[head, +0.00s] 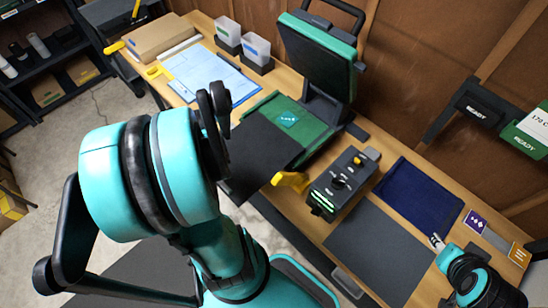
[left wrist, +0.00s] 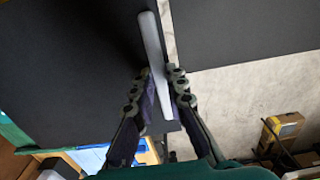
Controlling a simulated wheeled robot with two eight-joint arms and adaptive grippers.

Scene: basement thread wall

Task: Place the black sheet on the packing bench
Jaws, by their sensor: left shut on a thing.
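The black sheet (head: 250,158) lies partly over the green platen (head: 290,118) of the press on the packing bench (head: 395,160), its near end reaching out past the bench's front edge. In the left wrist view the sheet (left wrist: 70,70) fills the left side, with a pale grey strip along its edge. My left gripper (head: 215,110) is at the sheet's near left side. In the wrist view its fingers (left wrist: 160,92) are shut on the pale strip of the sheet. My right arm shows at the lower right, where its fingers cannot be made out clearly.
The press's upper part (head: 318,55) stands raised. A control box (head: 342,183) sits beside it. A dark grey mat (head: 380,250) and a navy cloth (head: 418,195) lie to the right. A blue sheet (head: 210,75), a cardboard box (head: 160,38) and two bins (head: 256,48) occupy the far left.

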